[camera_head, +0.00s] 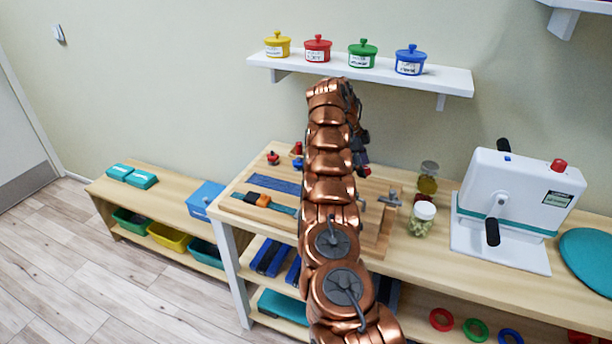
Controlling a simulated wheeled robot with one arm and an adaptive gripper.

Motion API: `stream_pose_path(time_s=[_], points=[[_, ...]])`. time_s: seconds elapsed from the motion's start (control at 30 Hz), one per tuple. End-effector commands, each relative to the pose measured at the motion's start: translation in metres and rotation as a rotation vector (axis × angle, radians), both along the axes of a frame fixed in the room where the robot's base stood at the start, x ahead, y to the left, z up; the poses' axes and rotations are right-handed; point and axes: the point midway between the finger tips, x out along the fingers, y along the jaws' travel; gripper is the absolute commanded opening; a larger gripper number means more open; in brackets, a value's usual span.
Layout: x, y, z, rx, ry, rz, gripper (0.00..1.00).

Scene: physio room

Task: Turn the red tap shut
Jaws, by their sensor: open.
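A wooden board (378,243) with fittings lies on the bench, mostly behind my copper arm. A small red part (364,171) shows just right of the arm, close under my gripper (361,152); I cannot tell whether it is the red tap's handle. A grey metal fitting (391,198) stands on the board to its right. My gripper points down over the board and is partly hidden behind the arm. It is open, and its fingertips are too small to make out. I cannot tell whether it touches anything.
A lidded jar (422,218) and an amber jar (428,180) stand right of the board, then a white machine with cranks (513,200). Small red (273,158) and blue (298,163) knobs stand left. A wall shelf (448,81) with several pots is above.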

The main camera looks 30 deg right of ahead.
Motion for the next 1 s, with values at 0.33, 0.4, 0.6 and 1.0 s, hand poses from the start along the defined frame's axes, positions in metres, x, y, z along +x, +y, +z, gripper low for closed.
stream_pose_path(time_s=[0.33,0.4,0.6,1.0], points=[[-0.0007,0.0002,-0.0055,0.0,-0.001,0.099,0.73],[-0.0011,0.0001,-0.0057,0.0,0.0,0.119,0.73],[-0.0011,0.0003,-0.0044,-0.001,-0.001,0.181,0.73],[-0.0017,0.0004,-0.0038,-0.002,-0.003,0.321,0.73]])
